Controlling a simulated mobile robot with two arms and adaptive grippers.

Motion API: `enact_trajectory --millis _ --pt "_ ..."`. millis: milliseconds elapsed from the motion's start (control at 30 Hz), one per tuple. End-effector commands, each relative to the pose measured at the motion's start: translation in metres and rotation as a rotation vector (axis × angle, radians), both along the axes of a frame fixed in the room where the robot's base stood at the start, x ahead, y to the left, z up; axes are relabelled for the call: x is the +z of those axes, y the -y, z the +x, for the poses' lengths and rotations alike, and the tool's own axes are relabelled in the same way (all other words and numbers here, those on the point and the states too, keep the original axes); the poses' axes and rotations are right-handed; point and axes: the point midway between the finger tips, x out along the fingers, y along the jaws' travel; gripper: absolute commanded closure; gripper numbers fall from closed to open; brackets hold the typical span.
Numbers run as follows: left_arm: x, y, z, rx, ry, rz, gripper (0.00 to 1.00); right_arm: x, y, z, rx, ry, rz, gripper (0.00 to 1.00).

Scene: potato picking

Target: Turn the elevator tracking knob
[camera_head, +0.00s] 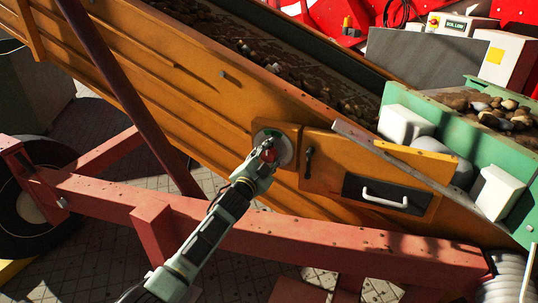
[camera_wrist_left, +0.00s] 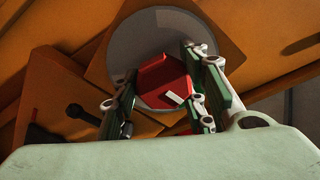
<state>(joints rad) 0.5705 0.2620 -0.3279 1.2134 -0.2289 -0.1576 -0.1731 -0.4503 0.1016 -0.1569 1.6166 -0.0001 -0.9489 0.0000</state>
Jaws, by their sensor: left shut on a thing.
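The elevator tracking knob (camera_head: 268,155) is red and sits on a round grey dial plate (camera_head: 285,150) on the orange elevator side. My left gripper (camera_head: 264,163) reaches it from below and is shut on the knob. In the left wrist view the red knob (camera_wrist_left: 163,80) lies between the two green-padded fingers (camera_wrist_left: 165,95), in front of the grey disc (camera_wrist_left: 133,42). A white mark shows on the knob's near edge. The fingers hide part of the knob. My right gripper is not in view.
Right of the knob are a black latch (camera_head: 308,161) and an orange panel with a white handle (camera_head: 385,198). A red beam (camera_head: 250,226) runs below, close under my left arm. The elevator belt (camera_head: 270,55) carries stones or potatoes above.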

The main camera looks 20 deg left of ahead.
Motion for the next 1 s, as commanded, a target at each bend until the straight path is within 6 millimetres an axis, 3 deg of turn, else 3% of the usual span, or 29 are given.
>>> enact_trajectory --millis 400,433,567,1000 --pt "-0.0061 0.0028 -0.0013 -0.004 -0.01 -0.005 0.86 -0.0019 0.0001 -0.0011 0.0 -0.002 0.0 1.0" --pt "-0.0062 0.0027 -0.0013 -0.004 -0.01 -0.005 0.58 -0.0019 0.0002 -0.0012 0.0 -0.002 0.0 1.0" --pt "-0.0057 0.0023 -0.0012 -0.003 -0.009 -0.004 0.46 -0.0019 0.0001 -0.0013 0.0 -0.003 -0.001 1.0" --pt "-0.0027 -0.0001 -0.0056 -0.001 -0.004 -0.004 0.45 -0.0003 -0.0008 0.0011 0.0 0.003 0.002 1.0"
